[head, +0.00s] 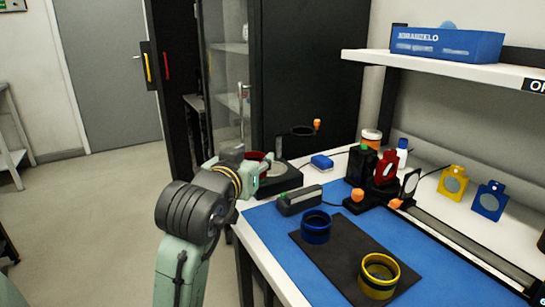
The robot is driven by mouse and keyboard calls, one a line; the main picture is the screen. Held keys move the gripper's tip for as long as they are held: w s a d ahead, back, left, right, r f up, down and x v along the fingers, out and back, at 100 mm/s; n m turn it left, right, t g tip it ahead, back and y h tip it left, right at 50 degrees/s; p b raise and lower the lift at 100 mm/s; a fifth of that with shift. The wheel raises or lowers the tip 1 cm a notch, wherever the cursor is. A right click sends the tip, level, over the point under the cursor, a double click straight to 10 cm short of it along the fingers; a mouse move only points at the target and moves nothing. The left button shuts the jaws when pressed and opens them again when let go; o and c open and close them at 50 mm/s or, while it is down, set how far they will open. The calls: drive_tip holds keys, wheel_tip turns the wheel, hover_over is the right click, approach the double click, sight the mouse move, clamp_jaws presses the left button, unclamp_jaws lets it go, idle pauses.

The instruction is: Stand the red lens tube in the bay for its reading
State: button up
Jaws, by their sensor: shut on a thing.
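The red lens tube (255,156) shows only as a dark red rim at the far left end of the bench. My gripper (254,176) is shut on it, and my wrist hides most of the tube. Tube and gripper are at the left edge of a low dark stand (289,177), which has a post and a ring (302,131) above it. I cannot tell whether the tube touches the stand, nor which part is the bay.
A blue tube (316,227) and a yellow tube (379,276) stand on a dark mat (345,270). A grey-black box (300,200) lies just in front of the stand. An optics assembly (386,167) with a red holder stands to the right, under a shelf (440,64).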

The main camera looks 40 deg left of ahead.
drive_tip(key=p, duration=0.3)
hover_over(272, 169)
drive_tip(key=shift+s+f, duration=0.25)
drive_tip(key=shift+f, duration=0.15)
drive_tip(key=shift+w+a+f, duration=0.1)
drive_tip(key=shift+w+f, duration=0.1)
drive_tip(key=shift+f, duration=0.35)
drive_tip(key=shift+w+f, duration=0.15)
drive_tip(key=shift+f, duration=0.35)
drive_tip(key=shift+f+p, duration=0.4)
drive_tip(key=shift+f, duration=0.25)
drive_tip(key=shift+f, duration=0.3)
drive_tip(key=o, duration=1.3)
drive_tip(key=shift+r, duration=0.1)
